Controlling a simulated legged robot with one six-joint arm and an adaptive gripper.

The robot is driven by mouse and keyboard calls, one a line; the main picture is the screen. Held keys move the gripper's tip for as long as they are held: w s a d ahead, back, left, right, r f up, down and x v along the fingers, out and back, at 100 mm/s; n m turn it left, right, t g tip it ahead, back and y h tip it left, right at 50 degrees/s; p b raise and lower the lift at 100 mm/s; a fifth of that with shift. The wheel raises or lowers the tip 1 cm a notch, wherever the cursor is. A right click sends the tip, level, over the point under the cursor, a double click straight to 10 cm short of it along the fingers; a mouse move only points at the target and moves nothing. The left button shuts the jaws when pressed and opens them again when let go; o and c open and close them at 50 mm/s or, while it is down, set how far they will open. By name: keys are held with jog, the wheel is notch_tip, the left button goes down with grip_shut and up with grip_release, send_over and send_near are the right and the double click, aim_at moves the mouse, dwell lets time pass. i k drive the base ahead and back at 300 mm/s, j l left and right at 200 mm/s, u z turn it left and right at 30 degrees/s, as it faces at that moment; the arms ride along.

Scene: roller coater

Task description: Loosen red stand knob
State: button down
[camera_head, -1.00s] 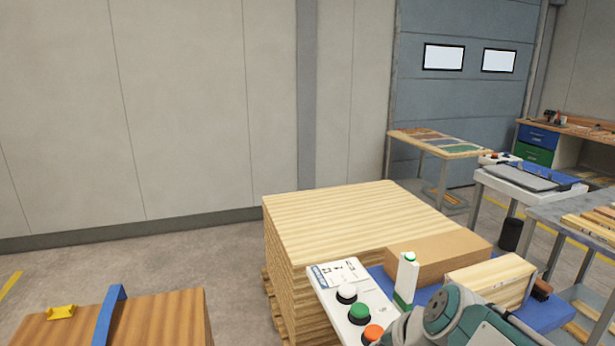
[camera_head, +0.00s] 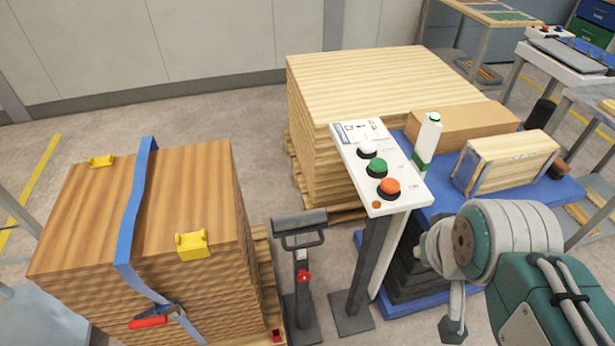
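The red stand knob (camera_head: 303,276) is a small red knob on the upright of a dark grey roller stand (camera_head: 299,222). The stand is upright on the floor between the strapped wood stack and the control panel, with a roller bar on top. My teal and grey arm is folded at the lower right, well to the right of the stand and apart from it. A pale grey piece (camera_head: 453,322) below the arm's joint may be part of my gripper. Its fingers cannot be made out, and nothing of mine touches the knob.
A control panel (camera_head: 358,160) with white, green and orange buttons stands between the roller stand and my arm. A wood stack (camera_head: 185,200) with blue strap is at the left. A large board pile (camera_head: 370,85) is behind. Bare floor (camera_head: 256,160) lies behind the stand.

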aim_at(304, 275)
jog(key=u, duration=0.75)
